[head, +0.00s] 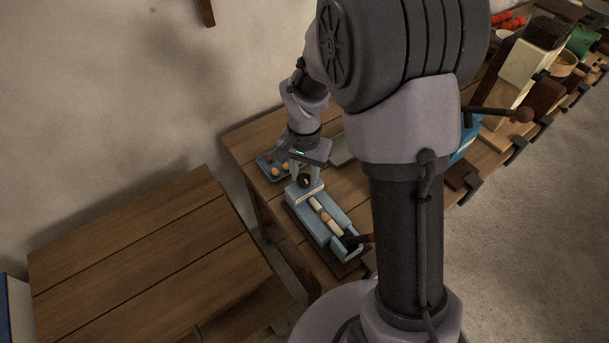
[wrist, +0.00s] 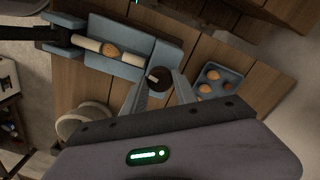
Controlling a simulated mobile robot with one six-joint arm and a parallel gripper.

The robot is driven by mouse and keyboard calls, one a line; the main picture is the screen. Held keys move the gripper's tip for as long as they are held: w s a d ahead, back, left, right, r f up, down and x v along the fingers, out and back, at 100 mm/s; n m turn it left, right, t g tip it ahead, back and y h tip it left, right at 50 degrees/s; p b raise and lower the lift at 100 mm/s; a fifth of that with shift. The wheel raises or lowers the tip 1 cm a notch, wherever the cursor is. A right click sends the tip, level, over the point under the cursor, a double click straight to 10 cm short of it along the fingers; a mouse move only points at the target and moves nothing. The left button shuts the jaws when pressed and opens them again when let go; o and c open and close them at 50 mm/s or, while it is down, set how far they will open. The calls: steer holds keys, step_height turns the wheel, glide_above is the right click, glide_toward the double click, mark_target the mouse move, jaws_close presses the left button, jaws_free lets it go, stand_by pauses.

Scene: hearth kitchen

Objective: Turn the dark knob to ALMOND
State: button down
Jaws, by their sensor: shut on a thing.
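The dark knob (wrist: 158,79) is round with a pale mark on its face, in the wrist view between the fingers of my gripper (wrist: 160,84). In the head view the knob (head: 304,181) shows small and dark at the far end of a blue device (head: 293,206), with my gripper (head: 305,178) down over it. My gripper is shut on the knob. The blue device (wrist: 105,65) also shows in the wrist view, with pale rods and a brown nut in its trough. No ALMOND lettering is readable, so I cannot tell which setting the knob points to.
A small blue tray (wrist: 231,79) with several brown nuts lies beside the device. A round pale bowl (wrist: 66,128) stands near my gripper in the wrist view. A dark handle (head: 360,239) sticks out at the device's near end. Bare wooden table (head: 140,260) lies left.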

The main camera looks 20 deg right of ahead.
mark_target(305, 178)
steer(key=m+b, duration=0.1)
steer(key=m, duration=0.5)
steer(key=shift+m+b, duration=0.3)
steer(key=shift+b, duration=0.1)
stand_by(0.4)
steer(key=c, duration=1)
jaws_free()
steer(key=shift+o, duration=0.2)
step_height(305, 178, up, 17)
steer(key=p, duration=0.6)
steer(key=shift+r+p, duration=0.2)
steer(key=shift+p, duration=0.15)
